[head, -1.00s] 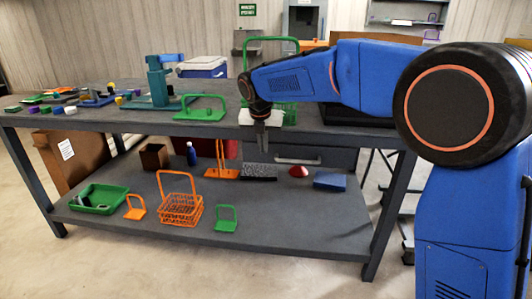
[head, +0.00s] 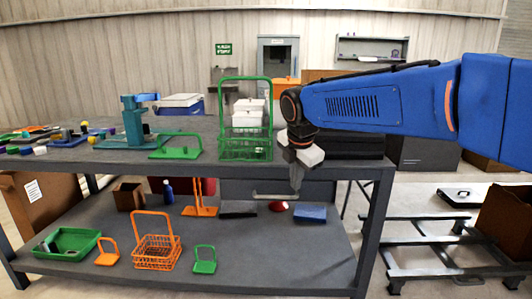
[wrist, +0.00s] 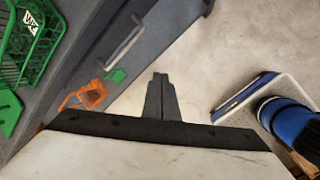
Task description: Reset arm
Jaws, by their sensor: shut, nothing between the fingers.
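My blue arm reaches in from the right in the head view. My gripper (head: 296,186) points down in front of the table edge, right of the green basket, and is empty. In the wrist view its dark fingers (wrist: 161,92) are together, with nothing between them. The green wire basket (head: 245,147) with a tall handle stands on the tabletop (head: 205,128) and holds white items. It also shows at the upper left of the wrist view (wrist: 28,45), apart from the fingers.
A green handled plate (head: 178,152) and a teal fixture (head: 134,122) stand on the tabletop. The lower shelf (head: 235,238) holds an orange basket (head: 156,252), a green tray (head: 67,242) and several other items. A grey rack (head: 440,245) stands on the floor at the right.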

